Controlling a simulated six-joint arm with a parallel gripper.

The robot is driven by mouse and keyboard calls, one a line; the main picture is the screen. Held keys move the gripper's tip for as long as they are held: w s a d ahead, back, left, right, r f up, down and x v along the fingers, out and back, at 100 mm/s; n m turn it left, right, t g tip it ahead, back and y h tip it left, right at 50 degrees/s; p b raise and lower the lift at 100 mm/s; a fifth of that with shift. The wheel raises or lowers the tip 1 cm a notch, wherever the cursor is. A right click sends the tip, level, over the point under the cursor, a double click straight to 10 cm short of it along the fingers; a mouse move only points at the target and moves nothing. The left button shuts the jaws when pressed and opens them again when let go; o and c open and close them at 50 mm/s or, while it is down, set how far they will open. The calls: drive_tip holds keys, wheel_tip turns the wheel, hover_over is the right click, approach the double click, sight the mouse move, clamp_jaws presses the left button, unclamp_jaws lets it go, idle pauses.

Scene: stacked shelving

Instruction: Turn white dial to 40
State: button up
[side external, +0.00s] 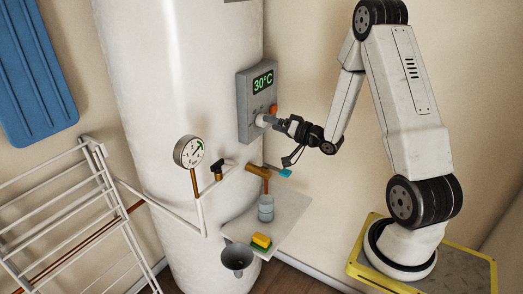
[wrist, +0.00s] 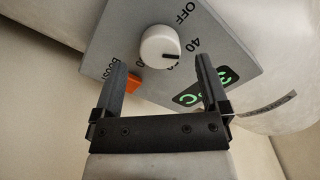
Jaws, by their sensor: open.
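The white dial (wrist: 158,44) sits on a grey control panel (wrist: 120,25) in the wrist view. Its dark pointer line is at the dial's lower right, pointing right, near the "40" label and slightly below it. "OFF" is printed above that. My gripper (wrist: 159,63) is open, one finger left and one right of the dial, with visible gaps to both sides. In the side view my gripper (side external: 280,124) is at the panel's lower part, right by the white dial (side external: 264,120), which it partly hides. The panel's display (side external: 263,82) reads 30°C.
An orange button (wrist: 121,82) lies close to my left finger in the wrist view. The panel is on a white tank (side external: 180,70). Below are a pressure gauge (side external: 189,151), a brass tap (side external: 258,172) and a small shelf (side external: 285,225). A drying rack (side external: 75,205) stands left.

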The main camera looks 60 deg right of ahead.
drive_tip(key=shift+s, duration=2.45)
drive_tip(key=shift+w, duration=0.1)
drive_tip(key=w+a+f+n+g+h, duration=0.1)
drive_tip(key=w+a+f+n+g, duration=0.15)
drive_tip(key=a+n+g, duration=0.45)
drive_tip(key=s+a+n+g+y, duration=0.1)
drive_tip(key=s+a+n+g, duration=0.1)
drive_tip(key=s+a+g, duration=0.6)
drive_tip(key=s+a, duration=0.2)
drive_tip(key=a, duration=0.5)
drive_tip(key=shift+s+f, duration=0.4)
drive_tip(key=shift+a, duration=0.1)
